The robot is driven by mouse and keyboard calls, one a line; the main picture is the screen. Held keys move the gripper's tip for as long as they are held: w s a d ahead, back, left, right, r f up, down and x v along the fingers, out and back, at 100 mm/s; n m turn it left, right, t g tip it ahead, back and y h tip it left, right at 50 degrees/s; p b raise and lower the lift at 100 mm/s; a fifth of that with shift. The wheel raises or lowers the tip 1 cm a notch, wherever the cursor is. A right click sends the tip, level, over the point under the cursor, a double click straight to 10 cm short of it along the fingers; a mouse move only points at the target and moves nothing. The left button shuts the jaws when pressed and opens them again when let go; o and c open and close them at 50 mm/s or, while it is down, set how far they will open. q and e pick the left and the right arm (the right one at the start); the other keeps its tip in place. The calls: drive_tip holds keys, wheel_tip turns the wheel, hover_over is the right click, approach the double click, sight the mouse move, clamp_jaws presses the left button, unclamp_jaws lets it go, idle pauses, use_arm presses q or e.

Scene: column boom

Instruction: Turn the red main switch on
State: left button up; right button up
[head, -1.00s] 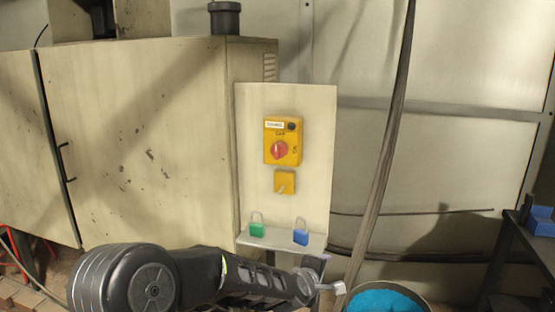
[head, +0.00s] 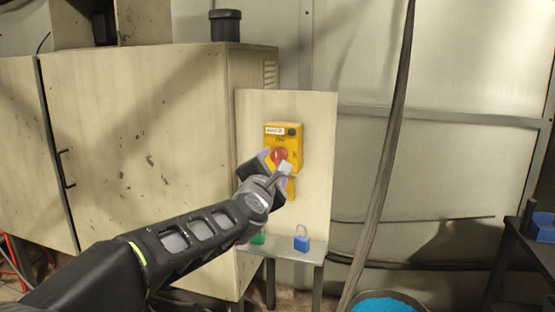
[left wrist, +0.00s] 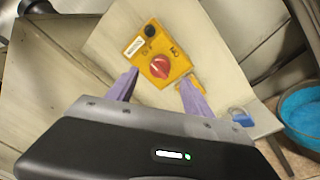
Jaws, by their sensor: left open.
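The red main switch (head: 279,155) is a round red knob on a yellow box (head: 297,136) fixed to a pale upright panel (head: 318,185). It also shows in the left wrist view (left wrist: 160,66), where the knob lies between and beyond my fingertips. My left gripper (head: 273,168) is in front of the box's lower part and hides some of it. In the left wrist view my left gripper (left wrist: 158,82) is open and empty, with its purple fingers spread to either side of the knob. I cannot tell whether they touch it. My right gripper is not in view.
A small shelf (head: 312,258) below the panel holds a blue padlock (head: 302,242) and a green padlock (head: 258,238), partly hidden by my arm. A beige cabinet (head: 140,140) stands left. A hanging cable (head: 384,165) and a blue-filled bucket (head: 388,303) are right.

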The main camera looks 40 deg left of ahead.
sight(278, 159)
use_arm(q)
drive_tip(key=p+x, duration=0.1)
drive_tip(key=x, duration=0.5)
drive_tip(key=shift+w+a+f, duration=0.1)
drive_tip(key=shift+w, duration=0.1)
clamp_jaws()
idle(0.5)
